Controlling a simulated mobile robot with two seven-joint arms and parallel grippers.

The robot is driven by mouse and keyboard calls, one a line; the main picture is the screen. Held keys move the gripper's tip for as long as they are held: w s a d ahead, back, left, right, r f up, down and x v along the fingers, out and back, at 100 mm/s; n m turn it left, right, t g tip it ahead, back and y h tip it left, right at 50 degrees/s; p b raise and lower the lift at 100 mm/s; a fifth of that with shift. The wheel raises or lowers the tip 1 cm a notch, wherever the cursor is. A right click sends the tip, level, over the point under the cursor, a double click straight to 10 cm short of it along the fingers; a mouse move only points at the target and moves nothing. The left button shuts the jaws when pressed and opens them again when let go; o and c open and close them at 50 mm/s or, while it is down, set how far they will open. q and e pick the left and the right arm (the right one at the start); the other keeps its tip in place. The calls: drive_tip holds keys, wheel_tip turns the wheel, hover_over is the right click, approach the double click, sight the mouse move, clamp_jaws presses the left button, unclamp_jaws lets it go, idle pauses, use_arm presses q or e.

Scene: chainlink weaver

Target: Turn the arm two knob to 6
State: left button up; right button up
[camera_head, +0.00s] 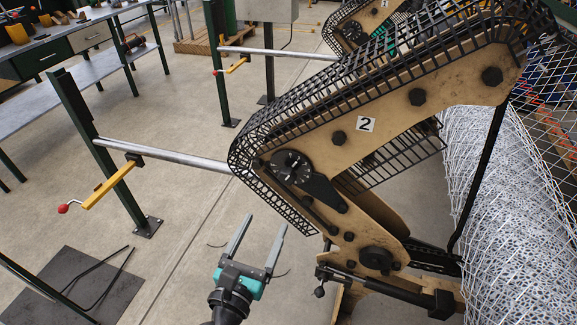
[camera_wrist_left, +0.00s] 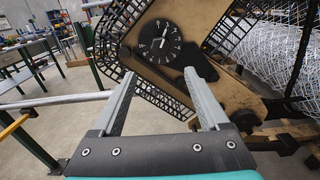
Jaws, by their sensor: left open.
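The arm two knob is a black round dial (camera_head: 291,167) with white marks on the tan arm plate (camera_head: 405,95) that bears a white "2" label (camera_head: 366,124). In the left wrist view the dial (camera_wrist_left: 158,42) shows at the top centre with a pale pointer; its numbers are too small to read. My left gripper (camera_head: 264,222) is open and empty, below and left of the dial and apart from it. In the left wrist view its two grey fingers (camera_wrist_left: 160,84) stand either side below the dial. My right gripper is not in view.
A black mesh guard (camera_head: 262,128) curves around the arm's end. A metal rail (camera_head: 165,154) with a yellow red-knobbed lever (camera_head: 107,185) runs left.

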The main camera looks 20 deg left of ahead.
sight(285, 180)
use_arm(q)
drive_tip(key=w, duration=1.5)
drive_tip(key=shift+d+r, duration=0.1)
drive_tip(key=shift+d, duration=0.25)
clamp_jaws()
